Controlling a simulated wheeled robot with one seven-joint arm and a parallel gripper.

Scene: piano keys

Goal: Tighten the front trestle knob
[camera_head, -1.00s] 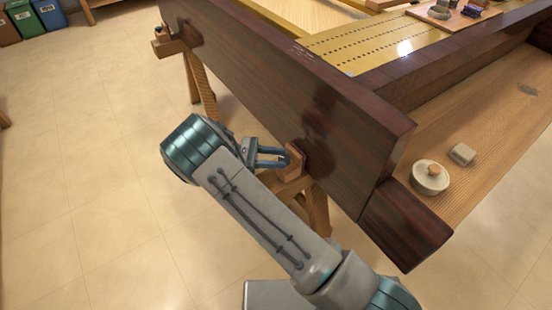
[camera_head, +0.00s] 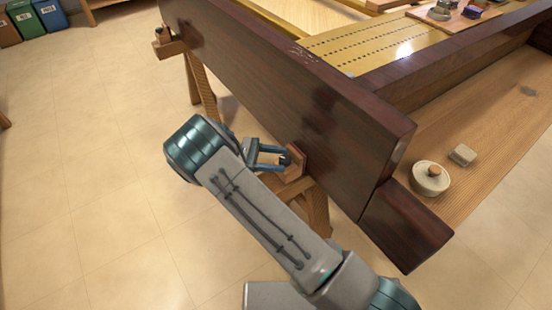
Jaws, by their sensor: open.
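The front trestle (camera_head: 315,203) is wooden and stands under the near end of the dark piano case (camera_head: 285,100). A dark knob (camera_head: 286,160) shows at the wooden block (camera_head: 298,165) on top of this trestle, against the case side. My gripper (camera_head: 284,159) is open, with its two blue-grey fingers pointing right at the knob. The fingertips are at the knob, one above and one below as seen here. I cannot tell whether they touch it. The knob is small and partly hidden by the fingers.
A second trestle (camera_head: 202,85) with its own block stands farther back at the left. Bins (camera_head: 30,15) stand at the far left. The tiled floor (camera_head: 80,180) at left is clear.

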